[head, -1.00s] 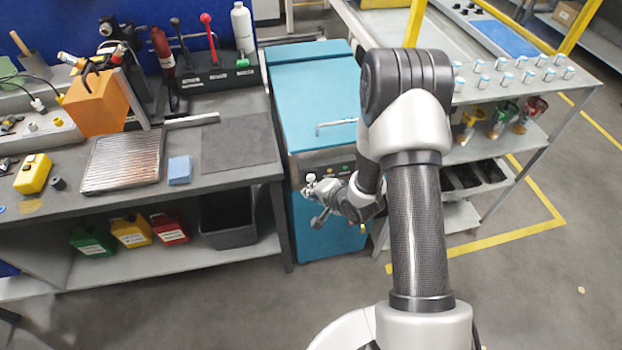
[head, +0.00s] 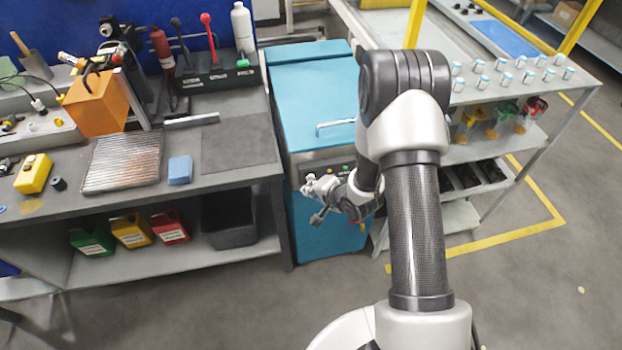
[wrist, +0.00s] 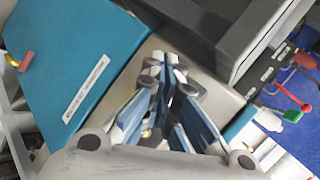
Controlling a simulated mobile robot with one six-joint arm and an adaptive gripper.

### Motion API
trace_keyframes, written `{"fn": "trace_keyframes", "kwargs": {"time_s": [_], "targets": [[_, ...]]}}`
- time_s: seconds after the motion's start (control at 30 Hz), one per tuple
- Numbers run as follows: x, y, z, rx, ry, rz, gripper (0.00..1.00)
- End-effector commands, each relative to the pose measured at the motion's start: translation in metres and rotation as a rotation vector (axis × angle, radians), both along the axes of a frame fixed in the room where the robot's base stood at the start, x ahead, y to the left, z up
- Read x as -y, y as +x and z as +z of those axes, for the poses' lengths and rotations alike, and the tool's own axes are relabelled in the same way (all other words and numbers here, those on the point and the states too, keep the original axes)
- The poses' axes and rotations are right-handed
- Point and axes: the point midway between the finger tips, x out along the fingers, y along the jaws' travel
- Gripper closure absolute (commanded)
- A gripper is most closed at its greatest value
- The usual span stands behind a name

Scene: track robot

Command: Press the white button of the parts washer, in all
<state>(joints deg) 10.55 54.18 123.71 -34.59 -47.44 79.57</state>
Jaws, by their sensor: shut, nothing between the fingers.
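The parts washer (head: 312,85) is a teal cabinet with a lid and a bar handle (head: 335,126). Its dark control strip with small coloured buttons (head: 345,167) runs below the lid. My gripper (head: 309,186) is at the left end of this strip, with its fingers shut and empty. A small pale spot shows right at the fingertips in the head view. I cannot tell the white button from the fingers there, or whether they touch. In the wrist view my gripper (wrist: 165,72) points at the grey panel beside a teal surface (wrist: 75,65) with a white label; the fingers cover the button area.
A workbench (head: 230,180) with a metal grate, a blue sponge and an orange block stands left of the washer. A grey table (head: 575,85) with several small jars stands at the right, with coloured cups below. Open floor lies in front.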

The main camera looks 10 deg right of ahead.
Motion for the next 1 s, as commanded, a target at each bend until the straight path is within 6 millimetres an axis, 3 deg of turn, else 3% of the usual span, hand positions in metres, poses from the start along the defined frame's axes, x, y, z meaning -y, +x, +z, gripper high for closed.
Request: {"fn": "trace_keyframes", "kwargs": {"time_s": [1.0], "targets": [[0.0001, 0.0085, 0.0, 0.0, -0.001, 0.001, 1.0]]}}
